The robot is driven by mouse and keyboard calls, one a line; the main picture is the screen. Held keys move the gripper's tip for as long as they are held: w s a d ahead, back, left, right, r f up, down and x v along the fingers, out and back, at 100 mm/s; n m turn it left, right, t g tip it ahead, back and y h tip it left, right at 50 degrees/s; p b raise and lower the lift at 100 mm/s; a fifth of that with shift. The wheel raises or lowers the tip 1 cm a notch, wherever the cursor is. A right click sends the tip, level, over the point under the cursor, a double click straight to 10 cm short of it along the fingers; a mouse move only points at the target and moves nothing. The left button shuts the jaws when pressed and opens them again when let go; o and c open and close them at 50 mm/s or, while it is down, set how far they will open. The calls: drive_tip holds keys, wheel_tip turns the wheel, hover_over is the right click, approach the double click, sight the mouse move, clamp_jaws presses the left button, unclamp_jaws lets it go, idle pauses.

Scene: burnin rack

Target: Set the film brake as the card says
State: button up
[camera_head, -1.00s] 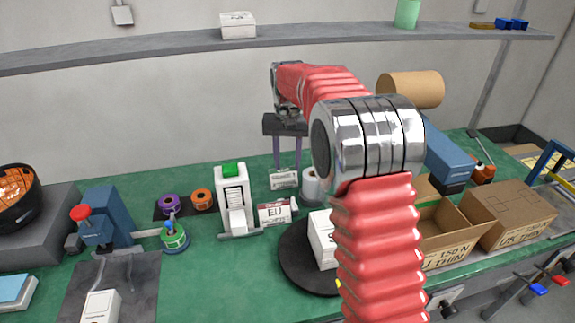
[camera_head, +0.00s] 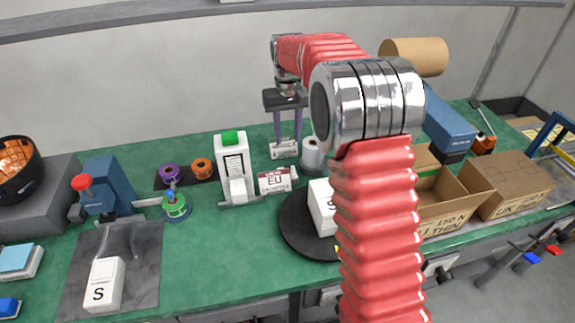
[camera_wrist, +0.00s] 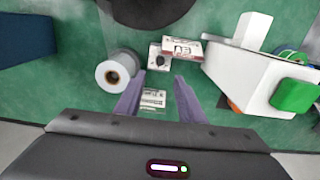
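My gripper (camera_head: 288,125) points down over the back of the green bench. Its two fingers are apart and empty; they also show in the wrist view (camera_wrist: 158,98). A small white card (camera_head: 283,149) with print too small to read stands by the fingertips; in the wrist view it shows between and beyond them (camera_wrist: 153,98). A white roll (camera_head: 311,158) stands just right of the card, and left of the fingers in the wrist view (camera_wrist: 116,72). A small pale block with a dark knob (camera_wrist: 158,60) lies beyond the fingers. I cannot tell which part is the film brake.
A white box marked EU (camera_head: 274,181) lies in front of the card. A white machine with a green top (camera_head: 233,160) stands left of it. A black turntable (camera_head: 295,238) carries a white box. Cardboard boxes (camera_head: 510,187) stand at right. The front-centre bench is clear.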

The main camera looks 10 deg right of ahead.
sight(288, 166)
wheel_tip(288, 166, down, 13)
drive_tip(key=shift+r, duration=0.1)
idle(0.5)
clamp_jaws()
idle(0.3)
